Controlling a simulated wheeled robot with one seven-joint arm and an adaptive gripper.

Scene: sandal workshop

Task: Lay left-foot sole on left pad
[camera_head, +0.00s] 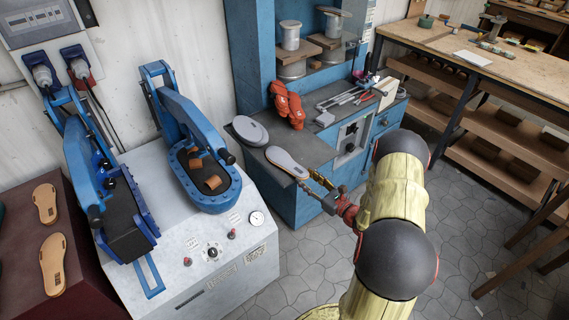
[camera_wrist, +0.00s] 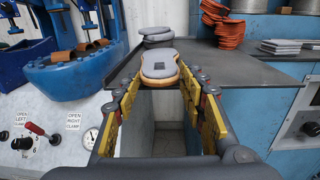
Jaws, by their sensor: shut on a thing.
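A sole (camera_head: 287,161) with a grey top and tan edge is held at the tip of my gripper (camera_head: 312,181), at the front edge of the dark bench top. In the wrist view my gripper (camera_wrist: 160,88) is shut on the near end of this sole (camera_wrist: 158,62). I cannot tell which foot it is for, or whether it touches the bench. The press machine stands to the left. Its left pad (camera_head: 127,226) is long, dark and bare, under a blue clamp arm. Its right pad (camera_head: 222,187) has a blue rim and brown blocks on it.
More grey soles (camera_head: 249,131) lie on the bench (camera_head: 305,150) behind the held sole, near orange straps (camera_head: 286,104). Two tan soles (camera_head: 53,264) lie on a maroon surface at the far left. The press front has a gauge (camera_head: 257,218) and knobs. Floor is clear in front of the bench.

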